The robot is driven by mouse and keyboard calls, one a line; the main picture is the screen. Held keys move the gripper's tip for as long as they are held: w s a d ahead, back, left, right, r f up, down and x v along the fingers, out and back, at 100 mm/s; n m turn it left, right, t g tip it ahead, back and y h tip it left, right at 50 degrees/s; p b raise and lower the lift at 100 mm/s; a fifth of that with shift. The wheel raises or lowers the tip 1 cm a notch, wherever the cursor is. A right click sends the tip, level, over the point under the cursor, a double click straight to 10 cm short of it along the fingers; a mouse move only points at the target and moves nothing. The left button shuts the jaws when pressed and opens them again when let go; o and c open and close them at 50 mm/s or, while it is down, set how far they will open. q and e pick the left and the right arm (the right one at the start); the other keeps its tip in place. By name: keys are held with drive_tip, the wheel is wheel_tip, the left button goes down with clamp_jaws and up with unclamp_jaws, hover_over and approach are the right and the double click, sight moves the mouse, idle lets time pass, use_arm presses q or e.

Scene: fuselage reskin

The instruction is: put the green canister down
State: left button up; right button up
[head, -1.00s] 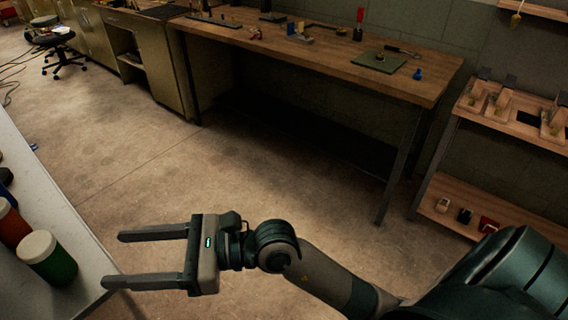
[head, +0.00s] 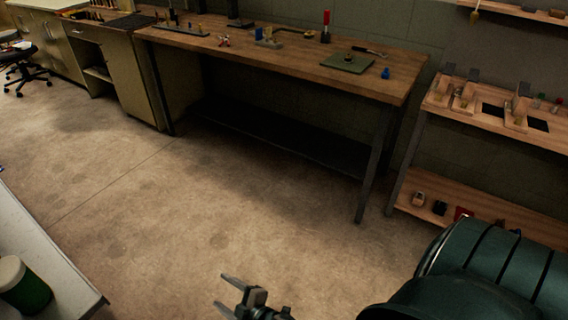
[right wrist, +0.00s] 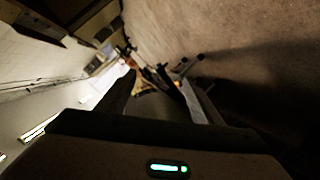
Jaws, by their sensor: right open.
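The green canister (head: 26,287) with a white lid stands upright on the pale table (head: 60,262) at the lower left of the head view, partly cut off by the frame's edge. My right gripper (head: 224,294) is open and empty at the bottom of the head view, over the floor and apart from the canister. In the right wrist view its two fingers (right wrist: 160,85) are spread, with nothing held between them. My left gripper is not in view.
A wooden workbench (head: 300,62) with tools stands along the back wall. A wooden shelf unit (head: 470,198) with small items is at the right. The floor (head: 190,215) between the bench and the pale table is clear.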

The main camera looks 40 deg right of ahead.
drive_tip(key=s+d+f+m+g, duration=0.1)
drive_tip(key=s+f+m+g, duration=0.3)
drive_tip(key=s+f, duration=0.8)
drive_tip(key=s+d+f+m+g+h, duration=0.1)
drive_tip(key=s+f+m+g, duration=0.3)
drive_tip(key=s+f, duration=0.8)
drive_tip(key=shift+s+d+m+g, duration=0.25)
drive_tip(key=shift+s+m+g, duration=0.1)
drive_tip(key=shift+g, duration=0.15)
